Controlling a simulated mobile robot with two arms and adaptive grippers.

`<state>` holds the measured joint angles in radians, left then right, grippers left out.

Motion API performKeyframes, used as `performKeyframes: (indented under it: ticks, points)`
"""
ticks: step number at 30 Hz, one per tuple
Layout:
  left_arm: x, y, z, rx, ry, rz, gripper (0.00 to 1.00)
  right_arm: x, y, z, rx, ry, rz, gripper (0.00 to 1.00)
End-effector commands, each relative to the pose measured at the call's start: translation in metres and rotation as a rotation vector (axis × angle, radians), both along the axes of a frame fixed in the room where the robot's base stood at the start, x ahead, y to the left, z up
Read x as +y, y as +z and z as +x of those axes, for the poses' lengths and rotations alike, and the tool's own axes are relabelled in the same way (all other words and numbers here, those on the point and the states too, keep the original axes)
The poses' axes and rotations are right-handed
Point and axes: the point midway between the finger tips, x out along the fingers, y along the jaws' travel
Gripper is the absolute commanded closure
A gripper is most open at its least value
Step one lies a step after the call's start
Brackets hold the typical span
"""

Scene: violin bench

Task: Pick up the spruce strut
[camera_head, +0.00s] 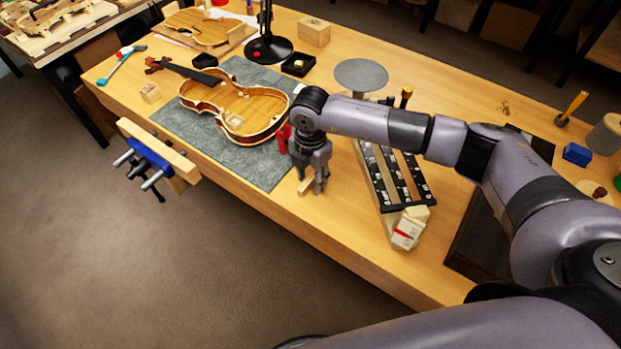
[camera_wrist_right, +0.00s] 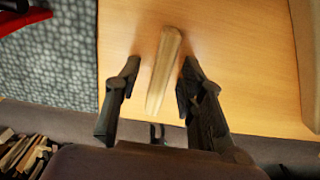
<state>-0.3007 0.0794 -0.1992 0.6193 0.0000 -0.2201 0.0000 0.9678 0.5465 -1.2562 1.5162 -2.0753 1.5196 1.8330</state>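The spruce strut (camera_wrist_right: 163,75) is a short, pale wooden stick. In the right wrist view it lies between the two fingers of my right gripper (camera_wrist_right: 159,72), with a gap on each side. In the head view the right gripper (camera_head: 311,188) points down over the front edge of the bench, and part of the strut (camera_head: 306,185) shows beside its fingers. The gripper is open. I cannot tell how far the fingertips are above the bench top. My left gripper is not in view.
An open violin body (camera_head: 240,107) lies on a grey mat (camera_head: 188,125) to the left. A red object (camera_head: 283,138) is close behind the gripper. A black rack (camera_head: 398,172) of wooden strips stands to the right. A vise (camera_head: 152,156) juts from the front edge.

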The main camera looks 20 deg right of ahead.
Motion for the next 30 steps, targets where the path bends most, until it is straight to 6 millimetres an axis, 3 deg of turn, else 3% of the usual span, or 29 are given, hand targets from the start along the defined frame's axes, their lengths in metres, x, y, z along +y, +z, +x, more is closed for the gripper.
performKeyframes:
  ticks: [5, 21, 30]
  points:
    - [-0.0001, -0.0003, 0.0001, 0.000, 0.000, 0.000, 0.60, 0.0001, 0.0000, 0.0000, 0.000, 0.000, 0.000, 0.65]
    - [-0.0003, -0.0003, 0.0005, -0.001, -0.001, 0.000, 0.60, 0.0001, 0.0005, 0.0001, -0.001, 0.000, 0.001, 1.00]
    - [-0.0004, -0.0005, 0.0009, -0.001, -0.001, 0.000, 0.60, 0.0002, 0.0023, 0.0004, -0.001, 0.000, 0.001, 1.00]
